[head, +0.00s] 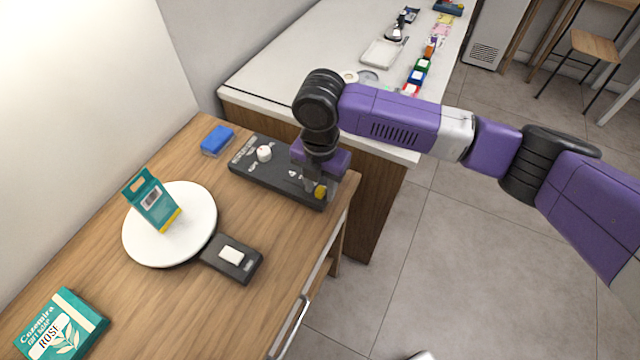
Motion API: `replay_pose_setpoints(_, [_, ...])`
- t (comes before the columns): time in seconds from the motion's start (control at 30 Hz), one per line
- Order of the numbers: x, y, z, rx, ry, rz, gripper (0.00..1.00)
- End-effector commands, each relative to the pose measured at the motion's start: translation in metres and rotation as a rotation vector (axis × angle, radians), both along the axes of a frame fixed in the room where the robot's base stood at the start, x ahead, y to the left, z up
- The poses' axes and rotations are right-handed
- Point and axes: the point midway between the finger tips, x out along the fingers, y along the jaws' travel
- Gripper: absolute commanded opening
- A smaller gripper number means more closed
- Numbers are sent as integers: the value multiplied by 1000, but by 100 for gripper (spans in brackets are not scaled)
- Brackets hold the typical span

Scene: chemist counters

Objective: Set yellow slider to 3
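A dark control panel (262,183) lies on the wooden counter, with a white round knob (264,153) towards its left end and small white parts near its middle. A yellow knob (320,191), seemingly the yellow slider, shows at the panel's right end. My gripper (309,187) points down over that end, just left of the yellow knob. Its fingers are small and partly hidden by the purple wrist, so I cannot tell whether they are open or touch the knob. The scale marks and the slider's setting are not readable.
A white round plate (140,247) bears a teal box (151,200), with a dark unit (232,257) beside it. A teal ROSE box (62,325) is front left. A white counter (290,65) adjoins behind.

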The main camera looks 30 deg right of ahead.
Motion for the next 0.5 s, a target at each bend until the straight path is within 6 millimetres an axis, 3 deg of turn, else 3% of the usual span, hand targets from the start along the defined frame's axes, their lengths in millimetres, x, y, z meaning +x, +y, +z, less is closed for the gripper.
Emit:
replay_pose_setpoints(0.2, [0,0,-1,0,0,0,38])
replay_pose_setpoints(0.4, [0,0,0,0,0,-1,0])
replay_pose_setpoints(0.5, [0,0,0,1,1,-1,0])
